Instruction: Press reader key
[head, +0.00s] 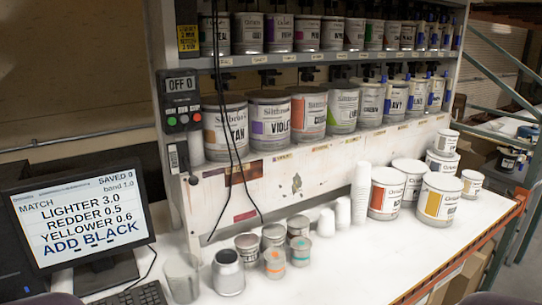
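A small dark control box (181,100) is fixed to the rack's left post. A smaller grey device (178,157) hangs lower on the same post. I cannot tell which of these carries the reader key. A monitor (75,222) at the left reads "MATCH", "LIGHTER 3.0", "REDDER 0.5", "YELLOWER 0.6" and "ADD BLACK". Neither gripper is in view.
Paint cans fill two rack shelves (300,60). On the white counter (340,265) stand small tins (273,236), a metal can (228,272), a clear cup (182,277), white cup stacks (361,195) and larger cans (438,199). A keyboard (135,296) lies at front left. Black cables hang before the rack.

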